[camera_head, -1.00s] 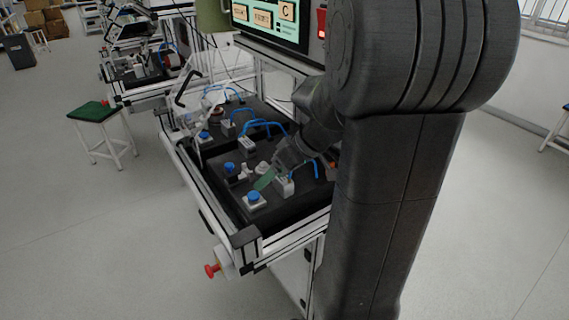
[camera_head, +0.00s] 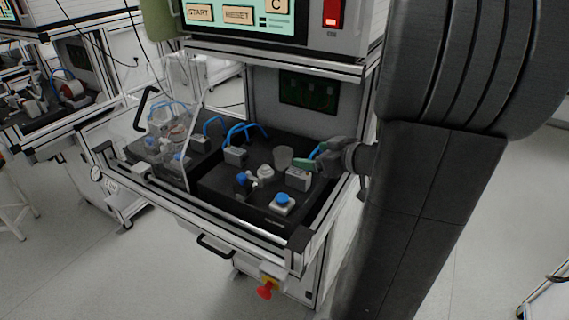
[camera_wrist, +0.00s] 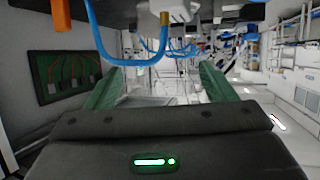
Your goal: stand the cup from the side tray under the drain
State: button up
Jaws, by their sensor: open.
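A small translucent cup (camera_head: 283,157) stands upright on the black bench deck, toward its back right. My gripper (camera_head: 317,153), with green fingers, is just right of the cup, its fingertips pointing left toward it. In the wrist view the fingers (camera_wrist: 155,85) are apart, and a pale see-through shape shows beyond them; I cannot tell whether it is the cup. A white block with a brass nozzle (camera_wrist: 164,38) and a blue hose shows at the top of the wrist view. I cannot make out for certain which part is the drain, or the side tray.
Close to the cup are a grey-white block (camera_head: 298,178), a blue-topped button (camera_head: 282,200) and a white fitting (camera_head: 265,172). Blue hoses (camera_head: 243,131) arch behind. A clear guard (camera_head: 195,140) stands at left, and a screen box (camera_head: 265,25) hangs above.

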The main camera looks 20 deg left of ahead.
jog(key=p, duration=0.2)
send_near(277, 151)
jog(key=shift+s+a+r+t, duration=0.1)
jog(key=shift+a+t, duration=0.2)
jog(key=shift+a, duration=0.25)
jog(key=shift+d+f+p+x, duration=0.1)
jog(key=shift+f+p+x, duration=0.15)
jog(key=shift+x, duration=0.65)
jog(key=shift+d+f+p+x, duration=0.15)
jog(key=shift+p+x, duration=0.1)
jog(key=shift+x, duration=0.7)
jog(key=shift+f+p+x, duration=0.2)
jog(key=shift+p+x, duration=0.05)
jog(key=shift+x, duration=0.65)
jog(key=c, duration=1.1)
jog(key=shift+r, duration=0.2)
